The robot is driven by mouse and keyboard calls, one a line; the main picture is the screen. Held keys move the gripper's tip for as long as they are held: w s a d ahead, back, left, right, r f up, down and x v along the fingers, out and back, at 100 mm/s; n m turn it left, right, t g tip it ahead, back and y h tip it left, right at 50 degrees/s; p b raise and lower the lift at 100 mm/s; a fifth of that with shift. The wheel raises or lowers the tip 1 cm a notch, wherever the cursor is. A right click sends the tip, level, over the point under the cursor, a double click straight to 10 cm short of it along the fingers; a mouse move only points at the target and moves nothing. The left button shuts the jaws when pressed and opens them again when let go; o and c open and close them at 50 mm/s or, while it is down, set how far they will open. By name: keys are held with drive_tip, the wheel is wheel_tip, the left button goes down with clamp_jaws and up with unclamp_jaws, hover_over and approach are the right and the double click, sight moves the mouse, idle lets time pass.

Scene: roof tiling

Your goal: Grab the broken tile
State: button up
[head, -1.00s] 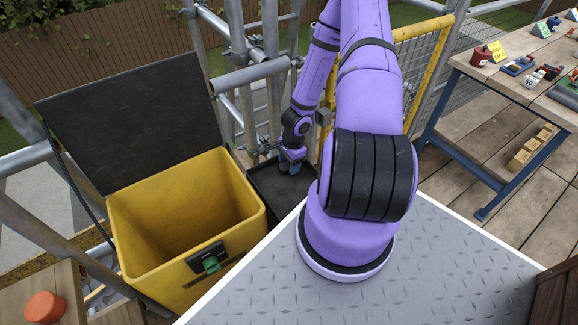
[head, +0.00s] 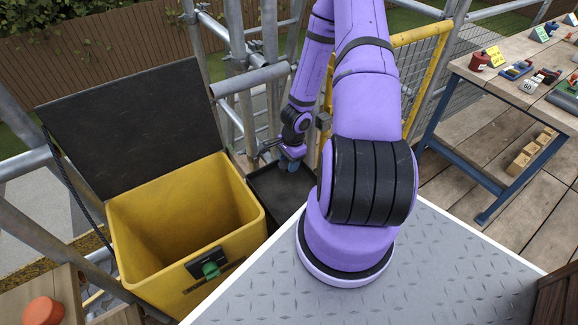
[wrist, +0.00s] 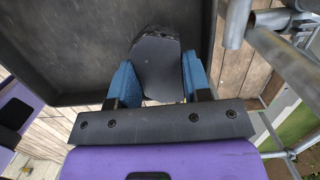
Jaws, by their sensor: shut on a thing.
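A dark grey broken tile (wrist: 158,62) shows in the wrist view between the two blue fingers of my gripper (wrist: 155,82). My gripper is shut on it, with a finger against each side. The tile has a rounded, uneven far end. Behind the tile is a black tray (wrist: 65,50) with a raised rim. In the head view my gripper (head: 290,162) is small and hangs over the black tray (head: 282,200); the tile is hard to make out there.
A yellow bin (head: 150,225) with its black lid (head: 130,125) raised stands left of the tray, empty as far as I see. Scaffold poles (head: 245,80) rise close behind my gripper. A workbench (head: 500,85) with small tools stands at the right.

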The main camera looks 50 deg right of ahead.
drive_tip(key=shift+r, duration=3.45)
